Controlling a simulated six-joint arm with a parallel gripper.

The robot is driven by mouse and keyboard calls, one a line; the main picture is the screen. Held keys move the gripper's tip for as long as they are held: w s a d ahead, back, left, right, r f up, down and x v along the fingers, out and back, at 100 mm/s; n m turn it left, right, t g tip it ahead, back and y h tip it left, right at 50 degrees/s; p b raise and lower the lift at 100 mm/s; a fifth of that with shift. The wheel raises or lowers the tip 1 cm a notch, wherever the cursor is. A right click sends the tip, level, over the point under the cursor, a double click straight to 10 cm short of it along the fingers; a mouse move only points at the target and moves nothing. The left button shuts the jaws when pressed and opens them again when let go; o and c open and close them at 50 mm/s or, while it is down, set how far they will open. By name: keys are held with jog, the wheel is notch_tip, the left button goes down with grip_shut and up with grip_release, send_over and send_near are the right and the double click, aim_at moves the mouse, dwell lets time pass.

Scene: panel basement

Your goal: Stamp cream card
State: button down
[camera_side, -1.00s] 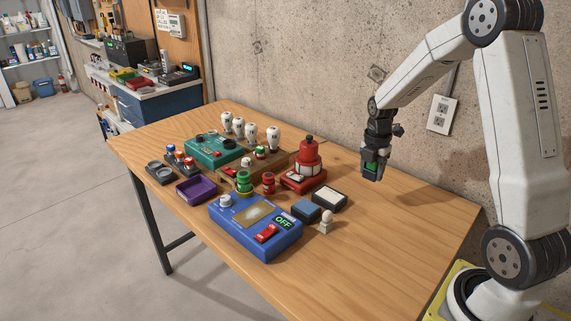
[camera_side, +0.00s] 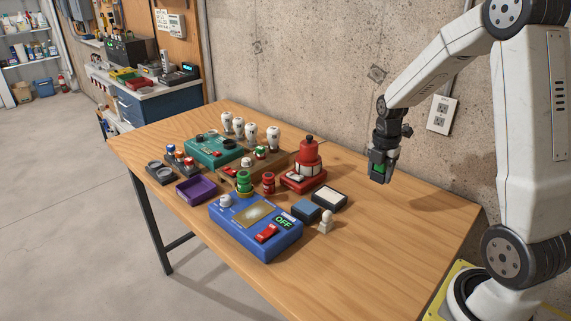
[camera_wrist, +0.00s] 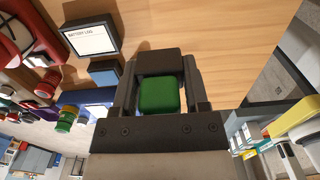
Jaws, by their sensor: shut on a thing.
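My gripper (camera_side: 379,172) is shut on a green block (camera_wrist: 160,95), held in the air above the right part of the table. The green block also shows between the fingers in the side view. The cream card (camera_side: 330,197) lies in a dark frame on the table, left of and below my gripper. In the wrist view the card (camera_wrist: 91,38) reads "BATTERY LOG". A pale knobbed stamp (camera_side: 326,222) stands upright on the table in front of the card. A blue-grey pad (camera_side: 306,210) lies beside the card; it also shows in the wrist view (camera_wrist: 104,72).
A blue box (camera_side: 255,232) with a red switch and an "OFF" display stands left of the stamp. A red device (camera_side: 307,165), green and red cylinders, a purple tray (camera_side: 196,190) and a teal box (camera_side: 213,149) stand further left. The table's right side is clear.

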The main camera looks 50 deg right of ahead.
jog(key=c, duration=0.6)
grip_release()
jog(key=c, duration=0.5)
jog(key=shift+w+f, duration=0.15)
jog(key=shift+w, duration=0.45)
jog(key=w+a+f, duration=0.1)
jog(key=w, duration=0.2)
jog(key=w+a+f, duration=0.1)
jog(key=w, duration=0.3)
jog(key=w+f, duration=0.1)
jog(key=w, duration=0.3)
jog(key=shift+w+a, duration=0.25)
jog(key=shift+a, duration=0.15)
